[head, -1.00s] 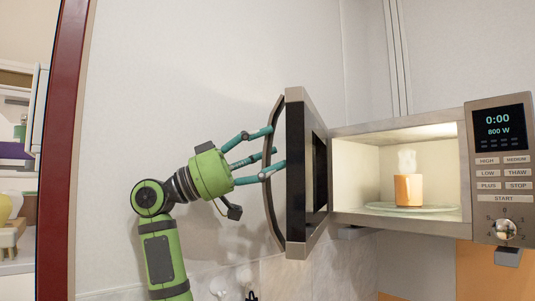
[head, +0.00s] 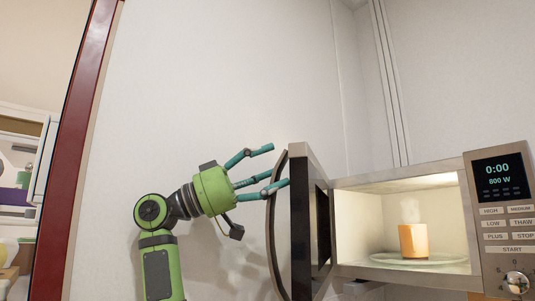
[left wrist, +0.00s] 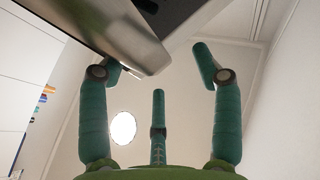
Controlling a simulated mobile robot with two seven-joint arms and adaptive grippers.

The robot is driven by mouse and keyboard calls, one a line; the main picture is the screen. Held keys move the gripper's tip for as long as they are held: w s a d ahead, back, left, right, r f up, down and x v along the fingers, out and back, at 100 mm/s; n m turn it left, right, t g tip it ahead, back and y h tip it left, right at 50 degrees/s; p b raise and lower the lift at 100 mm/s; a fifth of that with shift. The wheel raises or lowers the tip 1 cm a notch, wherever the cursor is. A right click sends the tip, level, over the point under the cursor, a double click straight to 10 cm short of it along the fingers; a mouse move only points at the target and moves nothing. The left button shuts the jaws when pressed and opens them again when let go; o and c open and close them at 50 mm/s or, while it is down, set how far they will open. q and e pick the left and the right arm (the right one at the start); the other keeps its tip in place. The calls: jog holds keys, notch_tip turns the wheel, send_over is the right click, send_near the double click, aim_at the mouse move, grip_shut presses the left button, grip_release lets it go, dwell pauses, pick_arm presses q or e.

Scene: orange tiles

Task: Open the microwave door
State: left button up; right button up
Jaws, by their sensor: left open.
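The microwave door (head: 299,240) stands wide open in the head view, swung out to the left of the lit microwave cavity (head: 371,222). Its dark curved handle (head: 272,235) is on the door's left face. My left gripper (head: 273,167) is open, its teal fingers spread beside the upper part of the handle and door. Whether a fingertip touches the handle I cannot tell. In the left wrist view, a grey metal edge, apparently the door (left wrist: 140,45), crosses above the spread fingers of my left gripper (left wrist: 157,75). My right gripper is not in view.
An orange mug (head: 413,242) stands on the glass turntable (head: 385,258) inside the microwave. The control panel (head: 503,215) is on the right. A red post (head: 85,130) and shelves stand at far left. The wall above the gripper is clear.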

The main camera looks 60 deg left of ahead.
pick_arm(q)
jog(key=shift+r, duration=1.7)
